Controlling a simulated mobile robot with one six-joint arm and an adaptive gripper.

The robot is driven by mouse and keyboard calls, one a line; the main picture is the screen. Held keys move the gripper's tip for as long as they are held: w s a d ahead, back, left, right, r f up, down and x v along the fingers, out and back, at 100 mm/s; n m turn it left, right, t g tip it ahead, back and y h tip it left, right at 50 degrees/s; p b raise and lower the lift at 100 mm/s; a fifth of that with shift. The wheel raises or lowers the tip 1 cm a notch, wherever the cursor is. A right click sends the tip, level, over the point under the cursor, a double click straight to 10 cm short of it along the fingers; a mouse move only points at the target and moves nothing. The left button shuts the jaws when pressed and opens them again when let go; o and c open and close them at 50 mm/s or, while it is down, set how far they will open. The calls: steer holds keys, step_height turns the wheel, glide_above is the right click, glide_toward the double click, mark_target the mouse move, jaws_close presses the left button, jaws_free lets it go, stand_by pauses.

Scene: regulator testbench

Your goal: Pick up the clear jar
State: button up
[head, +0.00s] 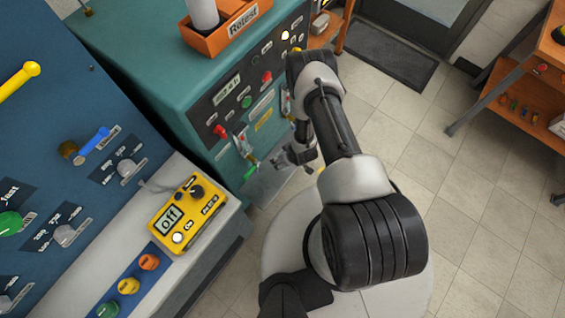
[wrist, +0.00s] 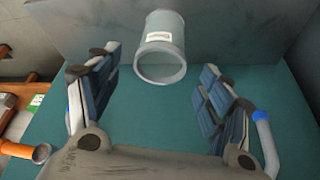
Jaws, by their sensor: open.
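The clear jar (wrist: 160,52) shows at the top middle of the wrist view, a pale translucent cylinder with a small white label and its round open rim facing me. It is on a teal surface (wrist: 150,110) against a grey wall. My gripper (wrist: 158,64) is open, one finger on each side of the jar in the picture, with a gap on both sides. I see no contact. In the head view my gripper (head: 295,157) is low by the front of the teal bench, and I cannot make out the jar there.
The teal bench (head: 150,45) carries an orange Retest bin (head: 207,36) with a pale cylinder in it. Its front has knobs and levers. A yellow box reading Off (head: 178,222) sits on a grey ledge. An orange rack (head: 530,95) stands right. Tiled floor (head: 480,215) is clear.

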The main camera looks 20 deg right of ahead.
steer(key=b+x, duration=0.1)
steer(key=x, duration=0.3)
steer(key=shift+f, duration=0.15)
steer(key=b+x, duration=0.3)
steer(key=x, duration=0.2)
steer(key=shift+s+f, duration=0.1)
steer(key=shift+f, duration=0.05)
steer(key=shift+c, duration=0.4)
steer(key=c, duration=1)
steer(key=shift+c, duration=0.2)
